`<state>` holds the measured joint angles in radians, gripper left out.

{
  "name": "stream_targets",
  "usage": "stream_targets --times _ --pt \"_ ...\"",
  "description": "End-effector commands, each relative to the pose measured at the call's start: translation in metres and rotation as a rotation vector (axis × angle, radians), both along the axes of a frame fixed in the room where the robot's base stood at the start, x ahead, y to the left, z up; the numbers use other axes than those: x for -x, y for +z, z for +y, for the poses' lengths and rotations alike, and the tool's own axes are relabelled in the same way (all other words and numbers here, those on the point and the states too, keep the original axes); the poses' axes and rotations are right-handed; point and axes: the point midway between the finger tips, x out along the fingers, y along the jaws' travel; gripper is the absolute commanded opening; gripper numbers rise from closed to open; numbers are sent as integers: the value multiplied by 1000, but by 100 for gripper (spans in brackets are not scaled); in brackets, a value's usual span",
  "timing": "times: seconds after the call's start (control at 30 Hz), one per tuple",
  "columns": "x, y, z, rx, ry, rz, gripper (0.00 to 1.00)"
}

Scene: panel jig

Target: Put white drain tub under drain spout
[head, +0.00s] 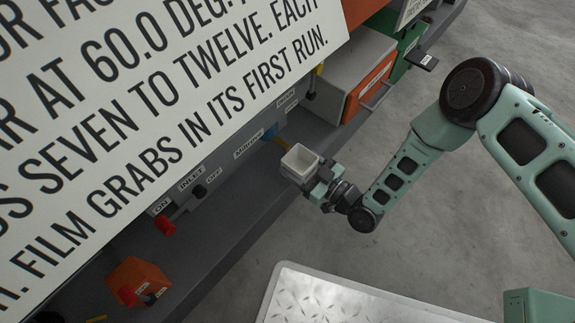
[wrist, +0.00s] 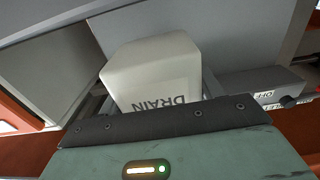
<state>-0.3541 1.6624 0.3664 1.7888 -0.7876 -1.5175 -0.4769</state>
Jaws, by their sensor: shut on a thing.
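I cannot make out the drain spout for certain; a small blue part (head: 270,131) sits on the panel close behind the tub.
A large white sign (head: 150,110) covers much of the panel. Red knob (head: 165,226) and dark knob (head: 199,191) stick out along the dark ledge (head: 225,205). An orange box (head: 138,282) is lower left; a grey-and-orange box (head: 355,75) stands beyond the tub.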

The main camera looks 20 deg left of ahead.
Motion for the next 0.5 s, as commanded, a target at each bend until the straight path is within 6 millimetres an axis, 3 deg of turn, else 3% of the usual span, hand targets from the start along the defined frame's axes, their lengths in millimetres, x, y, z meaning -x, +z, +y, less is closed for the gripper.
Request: stream_targets --times 0.1,0.4,0.5 --pt "-8 -2 18 -2 0 -1 43" --pt "-16 -2 39 -1 0 -2 43" --pt "-16 -19 40 1 0 1 43"
